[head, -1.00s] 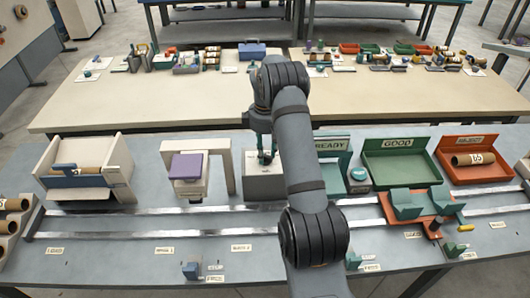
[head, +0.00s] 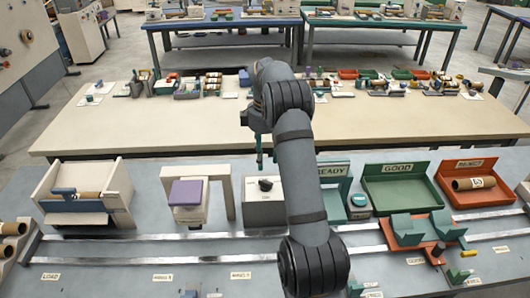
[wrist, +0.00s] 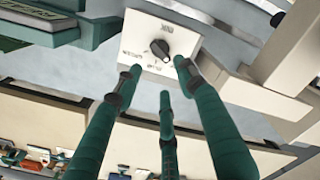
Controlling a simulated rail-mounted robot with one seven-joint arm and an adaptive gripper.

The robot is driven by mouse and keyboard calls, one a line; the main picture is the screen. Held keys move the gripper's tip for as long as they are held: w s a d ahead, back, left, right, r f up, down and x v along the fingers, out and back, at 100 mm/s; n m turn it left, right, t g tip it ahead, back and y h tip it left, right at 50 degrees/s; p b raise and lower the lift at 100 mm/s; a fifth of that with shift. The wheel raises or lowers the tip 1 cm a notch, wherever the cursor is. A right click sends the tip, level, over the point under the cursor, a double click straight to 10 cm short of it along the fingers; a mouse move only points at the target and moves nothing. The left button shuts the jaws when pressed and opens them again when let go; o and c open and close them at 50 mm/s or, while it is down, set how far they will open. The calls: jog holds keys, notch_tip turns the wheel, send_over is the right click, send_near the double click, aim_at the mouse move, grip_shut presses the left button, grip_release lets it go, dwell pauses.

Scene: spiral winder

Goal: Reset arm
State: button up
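My gripper (head: 262,158) is in the head view above the back of the grey bench, behind a white box with a black knob (head: 265,184). In the wrist view the green fingers (wrist: 155,90) are spread apart with nothing between them. The knob (wrist: 160,48) shows beyond the fingertips on the labelled face of the box, and the fingers look clear of it. My arm hides part of the bench right of the box.
A white bin with a brown tube (head: 88,196) and a purple-topped block (head: 186,192) stand to the left. A green GOOD tray (head: 400,190), an orange tray with a tube (head: 474,184) and a carriage on rails (head: 412,232) are to the right. A beige table (head: 120,135) lies behind.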

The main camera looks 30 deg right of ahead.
aim_at(266, 185)
notch_tip(266, 185, up, 2)
jog(key=shift+f, duration=0.15)
dwell(0.5)
notch_tip(266, 185, down, 12)
dwell(0.4)
